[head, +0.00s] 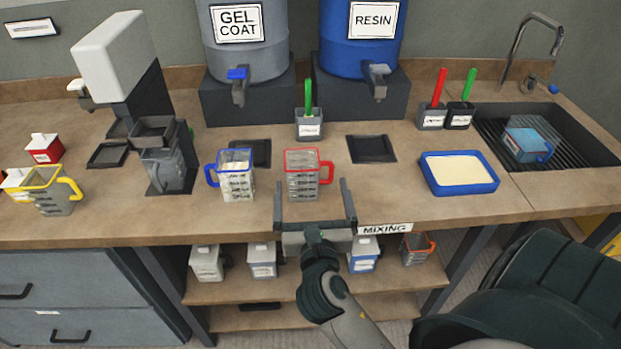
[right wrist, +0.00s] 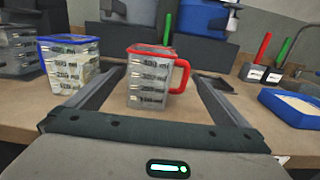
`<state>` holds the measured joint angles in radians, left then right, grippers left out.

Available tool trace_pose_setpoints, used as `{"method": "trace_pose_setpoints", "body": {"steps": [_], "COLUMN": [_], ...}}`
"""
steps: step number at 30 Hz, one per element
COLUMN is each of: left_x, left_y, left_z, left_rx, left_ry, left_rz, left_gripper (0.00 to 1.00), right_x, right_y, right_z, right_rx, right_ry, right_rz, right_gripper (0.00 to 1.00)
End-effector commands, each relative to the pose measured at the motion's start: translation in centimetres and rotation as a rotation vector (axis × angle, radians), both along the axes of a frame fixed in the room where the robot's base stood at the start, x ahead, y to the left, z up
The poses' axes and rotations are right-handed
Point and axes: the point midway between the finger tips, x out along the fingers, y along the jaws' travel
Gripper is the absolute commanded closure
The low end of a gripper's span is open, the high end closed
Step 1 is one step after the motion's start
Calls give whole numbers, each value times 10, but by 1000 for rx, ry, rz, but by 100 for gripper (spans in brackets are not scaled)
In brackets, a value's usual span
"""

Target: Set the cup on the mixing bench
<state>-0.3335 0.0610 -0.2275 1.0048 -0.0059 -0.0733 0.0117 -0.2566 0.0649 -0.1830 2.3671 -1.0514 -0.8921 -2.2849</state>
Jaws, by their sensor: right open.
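A clear cup with a red rim and red handle (head: 302,175) stands upright on the mixing bench (head: 375,205), behind the MIXING label (head: 385,229). It also shows in the right wrist view (right wrist: 148,82). My right gripper (head: 312,183) is open at the bench's front edge. Its fingers point toward the red cup, one on each side, with gaps; neither touches it. A blue-rimmed cup (head: 236,180) with pale contents stands just left. A yellow-rimmed cup (head: 48,195) stands at far left, and a grey cup (head: 168,172) stands under the dispenser. My left gripper is not in view.
Gel coat (head: 244,50) and resin (head: 352,55) drums stand behind. A blue tray (head: 458,186) lies right of a dark pad (head: 371,149). The sink (head: 575,125) holds a blue cup (head: 527,143). An orange-rimmed cup (head: 416,249) sits on the shelf below.

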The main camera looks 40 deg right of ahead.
Motion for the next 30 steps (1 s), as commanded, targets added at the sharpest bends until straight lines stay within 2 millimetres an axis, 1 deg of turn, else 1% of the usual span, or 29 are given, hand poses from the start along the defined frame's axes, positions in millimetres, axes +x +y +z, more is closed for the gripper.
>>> {"method": "trace_pose_setpoints", "body": {"steps": [1,3,7,18,30], "left_x": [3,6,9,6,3], "left_y": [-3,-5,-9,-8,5], "left_z": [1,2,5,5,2], "left_rx": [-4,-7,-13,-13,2], "left_ry": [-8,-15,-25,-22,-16], "left_rz": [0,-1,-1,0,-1], "left_gripper": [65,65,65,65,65], "right_x": [-6,-11,-16,-16,-16], "right_y": [3,6,9,9,9], "right_z": [-1,0,0,1,1], "right_rx": [1,0,1,0,-1], "right_ry": [1,0,1,0,-1], "right_rz": [0,-1,-1,-1,-1], "right_gripper": [0,0,0,0,0]}}
